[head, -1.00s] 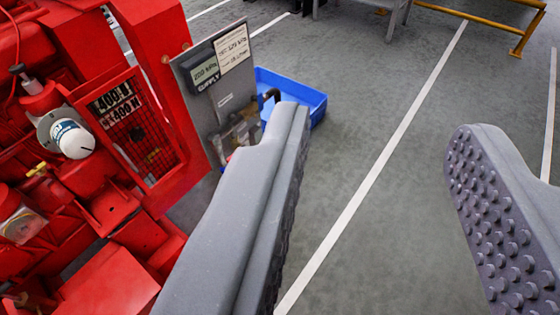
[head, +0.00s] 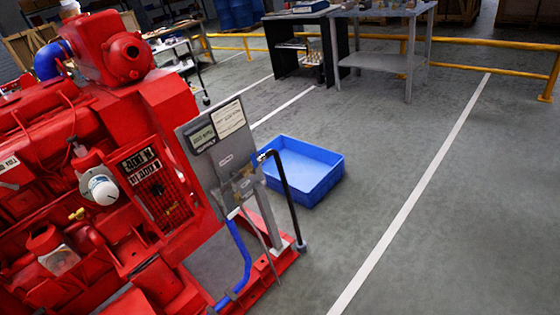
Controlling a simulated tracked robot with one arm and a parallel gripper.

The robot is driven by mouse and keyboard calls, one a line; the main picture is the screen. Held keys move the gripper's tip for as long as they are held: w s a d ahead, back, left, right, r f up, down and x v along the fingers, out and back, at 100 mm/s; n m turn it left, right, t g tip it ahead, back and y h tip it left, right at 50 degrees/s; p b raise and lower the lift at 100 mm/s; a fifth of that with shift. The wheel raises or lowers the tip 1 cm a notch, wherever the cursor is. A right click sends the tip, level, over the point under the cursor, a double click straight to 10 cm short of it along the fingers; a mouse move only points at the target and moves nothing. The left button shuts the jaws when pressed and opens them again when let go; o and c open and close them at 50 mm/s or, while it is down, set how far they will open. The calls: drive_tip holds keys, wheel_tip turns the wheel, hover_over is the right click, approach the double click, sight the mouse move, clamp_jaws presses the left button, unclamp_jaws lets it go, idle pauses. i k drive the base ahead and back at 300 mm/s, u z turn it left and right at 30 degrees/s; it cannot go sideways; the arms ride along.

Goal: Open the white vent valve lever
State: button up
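A grey panel (head: 205,165) with a display and a white label stands at the right end of the red pumpset (head: 110,160). Small valve fittings (head: 243,186) sit at the panel's lower right edge. A black hose (head: 287,195) arches from there down to the red base, and a blue hose (head: 240,255) runs below. A small pale part shows near the top of the black hose, but it is too small to tell whether it is the white vent valve lever. My gripper is out of the picture.
A blue tray (head: 303,172) sits on the floor just behind the black hose. Workbenches (head: 385,58) and a yellow rail (head: 470,45) are at the back. The grey floor to the right, crossed by a white line (head: 412,195), is clear.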

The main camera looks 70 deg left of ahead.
sight(238, 209)
drive_tip(key=z, duration=0.55)
drive_tip(key=k, duration=0.75)
drive_tip(key=u, duration=1.65)
drive_tip(key=i, duration=1)
drive_tip(key=u, duration=0.05)
